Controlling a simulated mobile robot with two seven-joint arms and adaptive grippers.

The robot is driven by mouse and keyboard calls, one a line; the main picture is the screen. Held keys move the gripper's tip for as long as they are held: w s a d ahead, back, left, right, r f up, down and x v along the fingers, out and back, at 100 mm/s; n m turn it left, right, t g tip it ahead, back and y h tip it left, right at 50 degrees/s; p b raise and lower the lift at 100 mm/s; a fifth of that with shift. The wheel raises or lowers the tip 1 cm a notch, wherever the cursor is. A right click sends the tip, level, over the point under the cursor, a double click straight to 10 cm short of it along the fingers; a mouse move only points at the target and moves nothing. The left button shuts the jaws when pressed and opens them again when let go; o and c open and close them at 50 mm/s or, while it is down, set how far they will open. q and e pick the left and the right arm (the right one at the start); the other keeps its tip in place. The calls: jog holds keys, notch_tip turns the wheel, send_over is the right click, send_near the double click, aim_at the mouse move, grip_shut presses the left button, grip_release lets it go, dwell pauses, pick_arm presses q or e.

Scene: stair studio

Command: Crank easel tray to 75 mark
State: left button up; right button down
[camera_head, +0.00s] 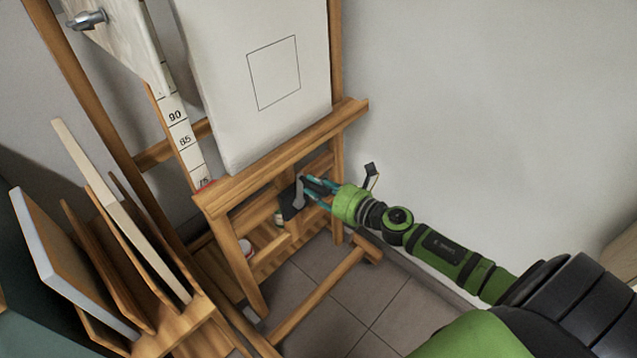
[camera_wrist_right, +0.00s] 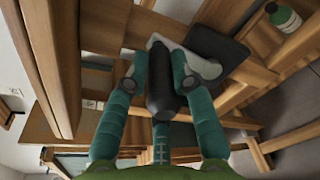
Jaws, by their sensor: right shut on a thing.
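The wooden easel tray (camera_head: 290,150) crosses the easel and bears a white canvas (camera_head: 225,75). A red mark (camera_head: 203,184) sits by a partly hidden label that I cannot read surely. The grey crank arm (camera_head: 299,192) is below the tray, on a black housing (camera_wrist_right: 218,50). My right gripper (camera_head: 308,187) is shut on the crank's black handle (camera_wrist_right: 161,88), with teal fingers on both sides. My left gripper is out of view.
A rack with several panels (camera_head: 75,265) stands at the lower left. A wooden easel foot (camera_head: 325,290) runs along the tiled floor. A plain wall (camera_head: 480,110) is on the right. A green bottle (camera_wrist_right: 283,17) shows in the right wrist view.

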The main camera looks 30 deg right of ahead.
jog(key=shift+s+a, duration=0.15)
jog(key=shift+a, duration=0.35)
jog(key=shift+s+a, duration=0.1)
jog(key=shift+a, duration=0.15)
jog(key=c, duration=1.1)
grip_release()
jog(key=shift+o, duration=0.2)
jog(key=shift+d, duration=0.1)
jog(key=v, duration=1.2)
